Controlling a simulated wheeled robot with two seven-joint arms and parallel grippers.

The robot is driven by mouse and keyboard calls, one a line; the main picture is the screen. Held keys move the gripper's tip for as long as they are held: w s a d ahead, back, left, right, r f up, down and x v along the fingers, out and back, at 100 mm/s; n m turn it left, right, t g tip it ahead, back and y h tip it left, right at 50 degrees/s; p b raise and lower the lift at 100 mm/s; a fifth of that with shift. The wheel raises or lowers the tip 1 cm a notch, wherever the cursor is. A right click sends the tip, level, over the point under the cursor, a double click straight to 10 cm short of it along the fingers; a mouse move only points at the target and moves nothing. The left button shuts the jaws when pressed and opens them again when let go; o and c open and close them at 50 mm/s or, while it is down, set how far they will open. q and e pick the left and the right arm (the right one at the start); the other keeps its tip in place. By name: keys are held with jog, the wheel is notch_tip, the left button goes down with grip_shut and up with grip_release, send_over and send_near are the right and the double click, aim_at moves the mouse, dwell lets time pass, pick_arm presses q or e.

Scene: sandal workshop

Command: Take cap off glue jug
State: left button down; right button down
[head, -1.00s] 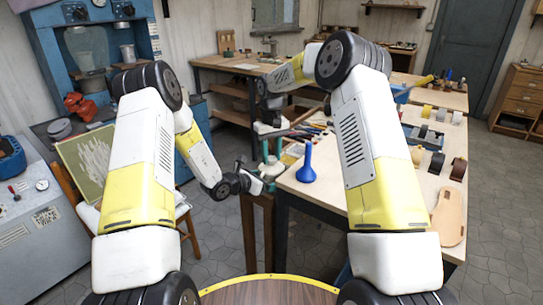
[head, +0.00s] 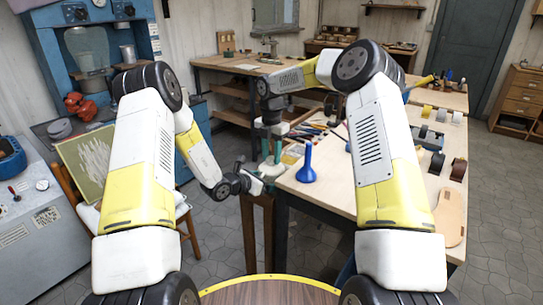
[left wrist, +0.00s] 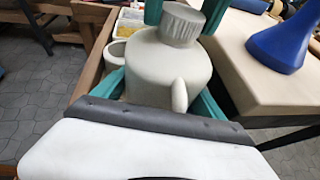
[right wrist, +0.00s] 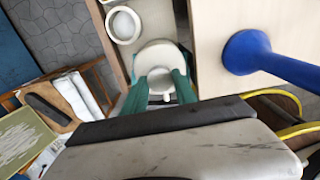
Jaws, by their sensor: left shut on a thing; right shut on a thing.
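The glue jug is a pale, rounded jug (left wrist: 160,65) with a ribbed grey cap (left wrist: 182,22) at its neck in the left wrist view. My left gripper (left wrist: 160,100) has its teal fingers on either side of the jug's body and is shut on it. My right gripper (right wrist: 160,85) points down from above, its teal fingers shut on the cap. The jug's pale top (right wrist: 158,55) shows below them in the right wrist view. The cap appears at the neck; I cannot tell if there is a gap.
A blue funnel-shaped thing (head: 307,165) stands close by on the pale workbench (head: 325,195). A small white cup (right wrist: 124,25) is beside the jug. Tape rolls (head: 437,163) and a sole-shaped board (head: 450,218) lie farther right on the bench.

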aim_at(272, 158)
jog(key=shift+r, duration=0.1)
dwell(0.6)
jog(key=shift+r, duration=1.05)
jog(key=shift+r, duration=0.1)
jog(key=shift+r, duration=1.9)
pick_arm(q)
grip_release()
